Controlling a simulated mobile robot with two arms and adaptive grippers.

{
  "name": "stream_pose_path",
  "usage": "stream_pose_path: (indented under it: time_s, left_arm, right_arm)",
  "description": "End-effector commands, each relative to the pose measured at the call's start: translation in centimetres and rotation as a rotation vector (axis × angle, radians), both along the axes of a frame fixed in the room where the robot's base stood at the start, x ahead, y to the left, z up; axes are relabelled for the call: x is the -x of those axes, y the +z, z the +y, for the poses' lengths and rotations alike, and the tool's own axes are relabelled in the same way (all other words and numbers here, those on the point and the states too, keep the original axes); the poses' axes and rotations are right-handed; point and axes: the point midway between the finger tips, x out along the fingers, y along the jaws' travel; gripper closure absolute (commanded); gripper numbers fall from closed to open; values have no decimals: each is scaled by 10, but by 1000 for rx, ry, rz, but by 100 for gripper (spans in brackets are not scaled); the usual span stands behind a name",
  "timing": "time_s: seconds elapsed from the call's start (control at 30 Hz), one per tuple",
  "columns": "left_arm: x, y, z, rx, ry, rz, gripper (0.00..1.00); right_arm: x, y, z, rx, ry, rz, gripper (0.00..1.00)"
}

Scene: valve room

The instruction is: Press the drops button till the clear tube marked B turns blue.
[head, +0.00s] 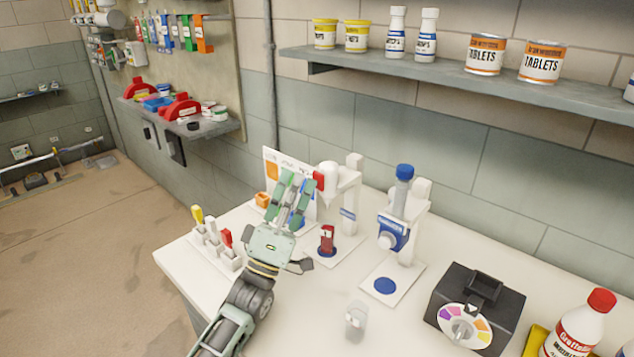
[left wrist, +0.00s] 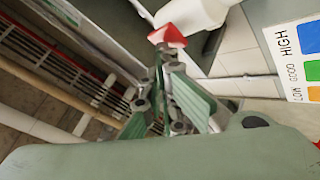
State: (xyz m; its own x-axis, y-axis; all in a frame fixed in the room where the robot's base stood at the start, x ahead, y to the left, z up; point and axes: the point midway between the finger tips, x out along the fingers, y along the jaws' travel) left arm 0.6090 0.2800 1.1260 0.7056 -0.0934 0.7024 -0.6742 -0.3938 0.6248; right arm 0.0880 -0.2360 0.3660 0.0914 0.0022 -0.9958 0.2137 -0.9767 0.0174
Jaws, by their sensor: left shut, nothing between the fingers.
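My left gripper (head: 297,182) is shut and empty. Its green fingers point up in front of a white dispenser stand (head: 348,190) with a red part (head: 318,181). The wrist view shows the fingers (left wrist: 160,55) just below a red and white tip (left wrist: 167,35); I cannot tell whether they touch it. A blue and white dispenser (head: 393,232) with a round white button (head: 387,241) stands to the right, over an empty blue disc (head: 385,286). A clear container (head: 355,320) stands nearer the front; no letter B is readable. My right gripper is not seen.
A rack with yellow and red-topped items (head: 215,243) stands at the left. A colour card (left wrist: 300,55) reads HIGH, GOOD, LOW. A black box with a colour wheel (head: 475,310) and a red-capped bottle (head: 582,325) stand at the right. A shelf (head: 450,80) runs above.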

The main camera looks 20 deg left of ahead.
Motion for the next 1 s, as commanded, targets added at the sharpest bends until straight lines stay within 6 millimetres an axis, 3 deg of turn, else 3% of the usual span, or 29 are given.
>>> stream_pose_path:
  time_s: [1.0]
  left_arm:
    - [-4,0,-1,0,0,1,100]
  right_arm:
    - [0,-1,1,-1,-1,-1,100]
